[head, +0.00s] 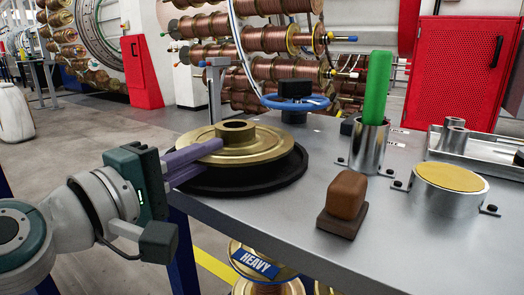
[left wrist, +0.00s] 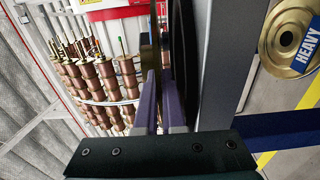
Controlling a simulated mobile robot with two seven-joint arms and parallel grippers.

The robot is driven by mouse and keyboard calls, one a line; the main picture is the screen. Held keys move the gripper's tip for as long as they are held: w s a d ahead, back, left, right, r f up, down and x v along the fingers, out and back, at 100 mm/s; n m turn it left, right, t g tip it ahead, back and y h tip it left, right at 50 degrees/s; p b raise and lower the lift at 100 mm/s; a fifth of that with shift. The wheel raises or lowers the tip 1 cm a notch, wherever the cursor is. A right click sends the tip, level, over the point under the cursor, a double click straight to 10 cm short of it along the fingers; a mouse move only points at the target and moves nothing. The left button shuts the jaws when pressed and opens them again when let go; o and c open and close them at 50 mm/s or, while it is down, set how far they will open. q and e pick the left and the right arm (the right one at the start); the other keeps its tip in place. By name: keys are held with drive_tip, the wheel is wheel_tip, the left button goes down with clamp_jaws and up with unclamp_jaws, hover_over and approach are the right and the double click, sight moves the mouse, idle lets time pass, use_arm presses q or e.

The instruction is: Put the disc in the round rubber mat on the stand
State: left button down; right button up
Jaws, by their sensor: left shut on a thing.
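The brass disc (head: 232,152) with a raised hub is over the black round rubber mat (head: 287,172) at the table's left edge. The mat's dark rim shows below and right of the disc; I cannot tell if they touch. My left gripper (head: 205,157) reaches in from the left, its purple fingers shut on the disc's near-left rim. In the left wrist view, the fingers (left wrist: 161,110) point up toward the disc's edge (left wrist: 149,55), with the mat's dark edge (left wrist: 184,45) beside them. No separate stand shows clearly under the mat. My right gripper is not in view.
A blue handwheel (head: 295,102) stands behind the disc. A brown block (head: 344,198), a metal cup with a green rod (head: 376,90) and a gold-topped cylinder (head: 450,178) stand to the right. The table's (head: 270,215) front middle is clear.

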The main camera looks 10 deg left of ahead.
use_arm(q)
drive_tip(key=c, duration=1)
unclamp_jaws()
drive_tip(key=shift+o, duration=0.3)
drive_tip(key=shift+f, duration=0.1)
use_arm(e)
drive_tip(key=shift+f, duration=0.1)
use_arm(q)
drive_tip(key=shift+f, duration=0.1)
drive_tip(key=shift+f, duration=0.1)
drive_tip(key=shift+s+a, duration=0.2)
drive_tip(key=shift+s, duration=0.25)
drive_tip(key=b+v, duration=0.1)
drive_tip(key=v, duration=0.8)
drive_tip(key=shift+r, duration=0.4)
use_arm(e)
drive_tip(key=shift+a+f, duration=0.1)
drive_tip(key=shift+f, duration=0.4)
